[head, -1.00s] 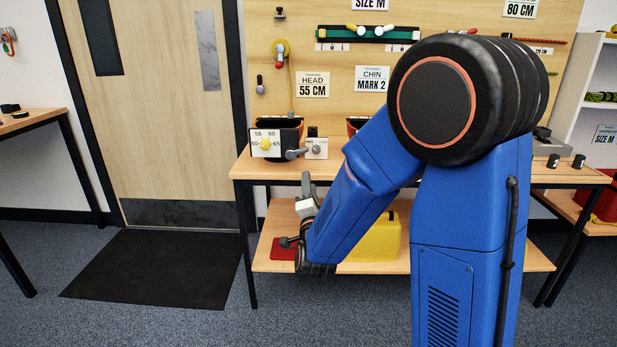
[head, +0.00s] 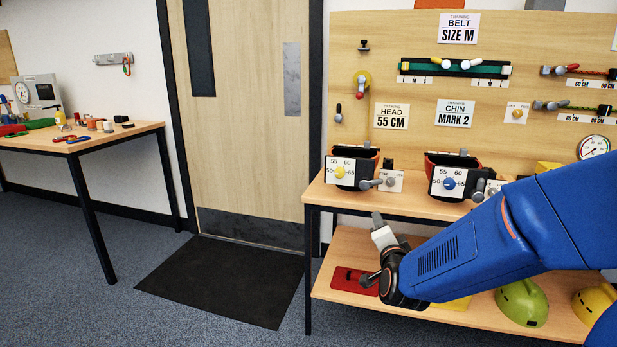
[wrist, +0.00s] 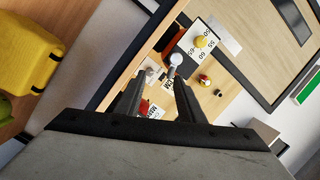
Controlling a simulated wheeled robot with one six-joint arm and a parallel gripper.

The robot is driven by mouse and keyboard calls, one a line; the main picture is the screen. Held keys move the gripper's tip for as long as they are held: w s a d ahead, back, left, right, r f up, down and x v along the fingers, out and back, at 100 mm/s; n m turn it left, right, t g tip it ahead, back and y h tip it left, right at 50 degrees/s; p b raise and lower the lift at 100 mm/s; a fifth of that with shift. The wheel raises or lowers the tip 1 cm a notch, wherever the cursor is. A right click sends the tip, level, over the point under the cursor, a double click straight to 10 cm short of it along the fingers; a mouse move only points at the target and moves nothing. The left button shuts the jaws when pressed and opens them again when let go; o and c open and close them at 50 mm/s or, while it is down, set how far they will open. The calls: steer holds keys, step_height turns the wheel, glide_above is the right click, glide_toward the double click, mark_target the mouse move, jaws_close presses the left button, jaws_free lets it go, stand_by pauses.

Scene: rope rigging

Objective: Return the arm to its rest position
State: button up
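My blue arm reaches in from the right edge of the head view, bent down toward the left. My gripper (head: 378,222) points upward in front of the bench, near the gap between the bench top (head: 318,188) and the lower shelf (head: 328,288). In the wrist view my gripper (wrist: 157,80) has its two dark fingers apart, with only background showing between them. It holds nothing visible. Whether it touches the bench is hard to tell.
Two dial units, one with a yellow knob (head: 340,172) and one with a blue knob (head: 449,183), stand on the bench. A red plate (head: 352,279) and a green helmet (head: 522,303) lie below. The floor by the black mat (head: 225,280) is clear.

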steer(key=s+d+f+n+g, duration=0.2)
steer(key=s+n+g, duration=0.4)
steer(key=s, duration=1.2)
steer(key=s+d+f+n+g+y, duration=0.1)
steer(key=s+d+n+g, duration=0.3)
steer(key=s, duration=1.4)
steer(key=f+n+g, duration=0.1)
steer(key=n+g, duration=0.1)
steer(key=shift+n+g+y, duration=0.3)
steer(key=shift+n, duration=0.1)
steer(key=shift+d, duration=0.1)
